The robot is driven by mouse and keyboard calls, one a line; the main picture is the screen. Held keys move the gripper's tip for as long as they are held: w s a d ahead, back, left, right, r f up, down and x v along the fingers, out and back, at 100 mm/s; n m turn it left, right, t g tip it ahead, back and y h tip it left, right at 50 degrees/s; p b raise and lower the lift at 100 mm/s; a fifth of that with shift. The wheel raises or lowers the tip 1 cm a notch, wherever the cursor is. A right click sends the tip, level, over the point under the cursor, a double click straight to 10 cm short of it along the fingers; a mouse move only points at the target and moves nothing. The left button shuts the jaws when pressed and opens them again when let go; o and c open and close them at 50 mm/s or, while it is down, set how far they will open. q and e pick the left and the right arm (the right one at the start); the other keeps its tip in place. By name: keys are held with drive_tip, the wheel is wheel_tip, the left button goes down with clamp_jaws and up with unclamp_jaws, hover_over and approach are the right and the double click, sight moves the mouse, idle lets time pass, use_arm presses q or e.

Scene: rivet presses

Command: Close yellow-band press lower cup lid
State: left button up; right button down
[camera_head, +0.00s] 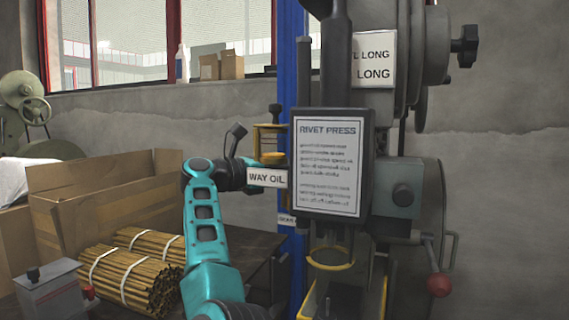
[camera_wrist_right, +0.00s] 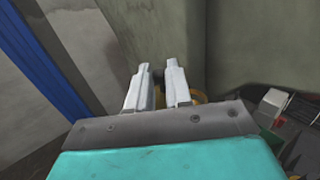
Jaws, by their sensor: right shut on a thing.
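The rivet press (camera_head: 395,225) stands at centre right, its front sign reading "RIVET PRESS". A brass-coloured oil cup (camera_head: 271,157) sits on its left side, above a "WAY OIL" label (camera_head: 267,178). My right arm reaches up to this cup, and its gripper is beside the cup, behind the label. In the right wrist view the gripper (camera_wrist_right: 159,72) has its two pale fingers a little apart, with brass-yellow metal (camera_wrist_right: 198,97) just behind them. It is shut on a small part, apparently the cup's lid; the grip itself is mostly hidden. My left gripper is not in view.
A blue post (camera_head: 292,60) rises behind the cup. A red-knobbed lever (camera_head: 438,282) sticks out at the press's right. A yellow ring (camera_head: 331,262) is below the sign. A cardboard box (camera_head: 105,200) and bundled rods (camera_head: 125,275) fill the bench at left.

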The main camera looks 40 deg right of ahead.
drive_tip(key=shift+s+r+m+g+y+p, duration=0.1)
drive_tip(key=shift+m+g+y+p, duration=0.3)
drive_tip(key=shift+m+g+p, duration=0.85)
drive_tip(key=shift+g, duration=0.85)
drive_tip(key=shift+m+y, duration=0.25)
drive_tip(key=shift+y, duration=0.05)
drive_tip(key=c, duration=1)
unclamp_jaws()
drive_tip(key=shift+c, duration=0.2)
